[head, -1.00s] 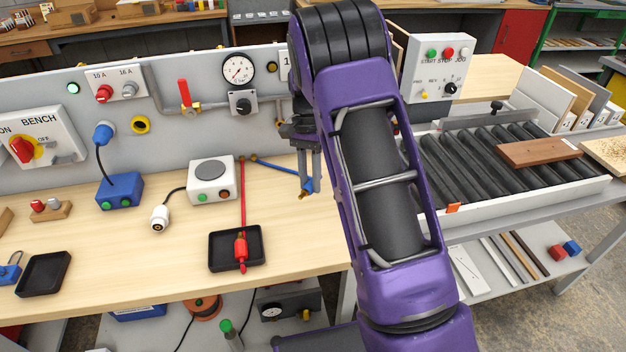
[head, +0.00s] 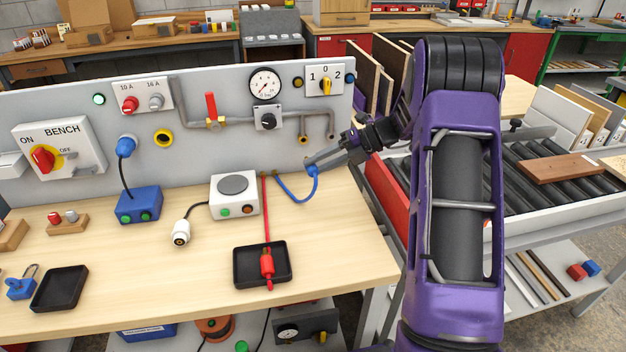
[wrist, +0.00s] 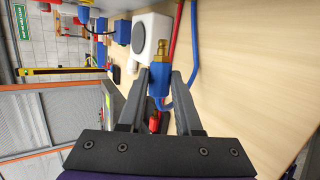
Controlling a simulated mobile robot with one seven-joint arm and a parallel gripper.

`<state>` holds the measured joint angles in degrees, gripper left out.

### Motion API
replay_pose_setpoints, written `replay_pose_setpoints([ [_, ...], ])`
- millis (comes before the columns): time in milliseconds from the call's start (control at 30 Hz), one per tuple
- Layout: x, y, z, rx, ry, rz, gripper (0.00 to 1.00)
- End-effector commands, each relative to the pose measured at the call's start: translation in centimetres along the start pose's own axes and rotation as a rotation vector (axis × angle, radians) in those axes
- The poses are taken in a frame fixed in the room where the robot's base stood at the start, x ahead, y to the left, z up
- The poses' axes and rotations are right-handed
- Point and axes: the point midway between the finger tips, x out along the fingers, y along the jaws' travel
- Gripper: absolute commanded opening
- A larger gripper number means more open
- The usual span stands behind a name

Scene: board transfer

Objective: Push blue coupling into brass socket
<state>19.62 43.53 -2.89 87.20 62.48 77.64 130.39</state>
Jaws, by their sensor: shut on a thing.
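My gripper (head: 309,165) is shut on the blue coupling (head: 313,172) in the head view, in front of the panel's lower right part. In the wrist view the blue coupling (wrist: 158,80) sits between the fingers of my gripper (wrist: 166,84), its brass tip pointing up in the picture. The blue hose (head: 292,198) loops from the coupling to the bench top.
A red coupling (head: 267,264) on a red hose lies in a black tray (head: 241,281). A white box (head: 222,207) with a white plug (head: 181,236) and a blue box (head: 138,210) stand left. The roller conveyor (head: 511,185) is right, beyond my arm. The front right bench top is clear.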

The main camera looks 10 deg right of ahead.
Motion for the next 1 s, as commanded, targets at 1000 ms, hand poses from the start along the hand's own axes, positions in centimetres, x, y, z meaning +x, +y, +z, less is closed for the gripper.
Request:
replay_pose_setpoints([
  [1000, -0.3, 0.1, 3.2, 0.054, -0.077, 0.027, 0.0],
])
